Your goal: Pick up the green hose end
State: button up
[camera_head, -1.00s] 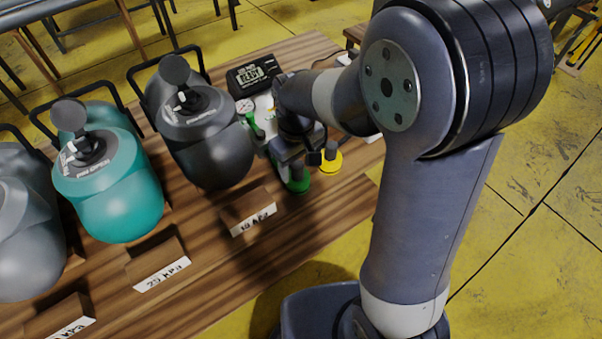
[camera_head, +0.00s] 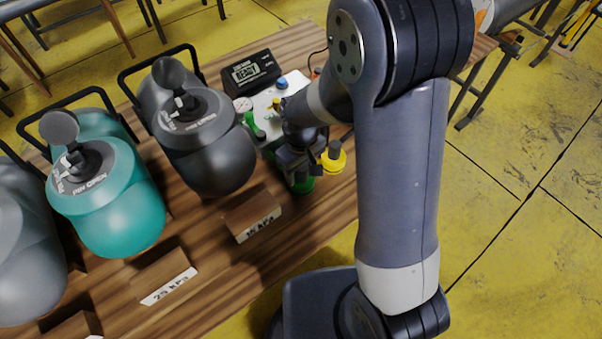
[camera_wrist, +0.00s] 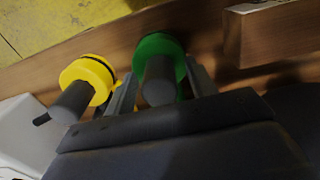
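The green hose end (camera_wrist: 160,45) is a green collar with a dark grey stem. In the wrist view it lies between the two fingers of my gripper (camera_wrist: 162,75), which stand apart on either side of it. A gap shows beside the stem; whether the fingertips touch the collar is not clear. In the head view my gripper (camera_head: 301,160) is right above the green hose end (camera_head: 303,185), which is mostly hidden behind it. The yellow hose end (camera_head: 333,158) stands just to the right; it also shows left of the fingers in the wrist view (camera_wrist: 88,78).
A black tank (camera_head: 208,150) stands close left of my gripper, with a teal tank (camera_head: 110,205) beyond. Wooden label blocks (camera_head: 252,215) line the front of the wooden table (camera_head: 215,265). A white pump unit (camera_head: 270,100) with a display (camera_head: 252,72) is behind.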

jog(key=c, duration=1)
jog(key=shift+r, duration=0.15)
